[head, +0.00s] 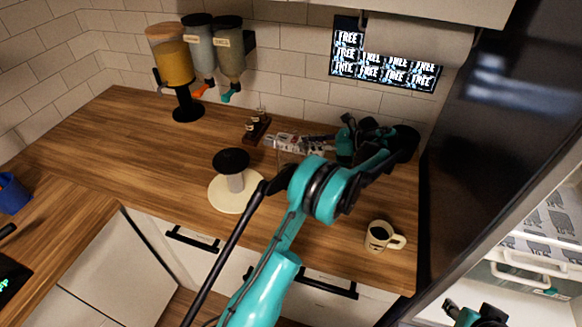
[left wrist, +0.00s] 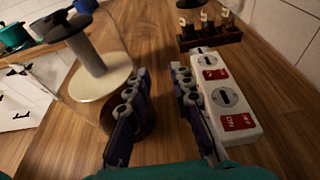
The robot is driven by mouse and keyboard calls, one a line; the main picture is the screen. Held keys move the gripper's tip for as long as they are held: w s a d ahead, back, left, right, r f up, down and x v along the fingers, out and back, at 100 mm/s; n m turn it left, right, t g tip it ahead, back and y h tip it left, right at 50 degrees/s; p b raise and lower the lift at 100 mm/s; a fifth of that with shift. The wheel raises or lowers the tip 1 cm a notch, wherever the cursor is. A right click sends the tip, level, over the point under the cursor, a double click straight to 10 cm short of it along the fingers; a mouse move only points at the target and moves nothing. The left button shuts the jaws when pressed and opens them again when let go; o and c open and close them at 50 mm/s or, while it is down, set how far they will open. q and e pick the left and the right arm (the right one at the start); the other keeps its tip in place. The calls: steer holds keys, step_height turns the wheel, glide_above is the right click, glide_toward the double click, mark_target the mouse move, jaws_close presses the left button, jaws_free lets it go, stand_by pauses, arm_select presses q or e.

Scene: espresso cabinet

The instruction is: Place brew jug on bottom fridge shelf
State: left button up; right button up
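My left gripper (left wrist: 160,78) is open above the wooden counter, its two fingers apart in the left wrist view. A dark brown round patch (left wrist: 146,118) shows between and behind the fingers, with faint clear outlines around it. This may be the see-through brew jug, but I cannot tell surely. In the head view my left gripper (head: 322,142) reaches over the back of the counter, partly hidden by my own arm. The fridge (head: 545,255) stands open at the right, with shelves and drawers showing. Part of my right gripper (head: 475,315) shows low in front of it; its fingers are unclear.
A white strip with red labels (left wrist: 222,98) lies just right of the fingers. A wooden rack (head: 257,130) holds small items. A round-based stand (head: 228,193), a mug (head: 380,236) and dispensers (head: 172,62) stand on the counter.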

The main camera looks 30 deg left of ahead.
mark_target(290, 145)
arm_select(q)
steer(key=shift+b+x, duration=0.35)
steer(key=shift+x, duration=0.8)
steer(key=x, duration=0.1)
steer(key=b+x, duration=0.1)
steer(key=x, duration=0.2)
steer(key=shift+s+a+f, duration=0.1)
steer(key=shift+s+f, duration=0.2)
jaws_close()
jaws_free()
steer(key=shift+r, duration=0.1)
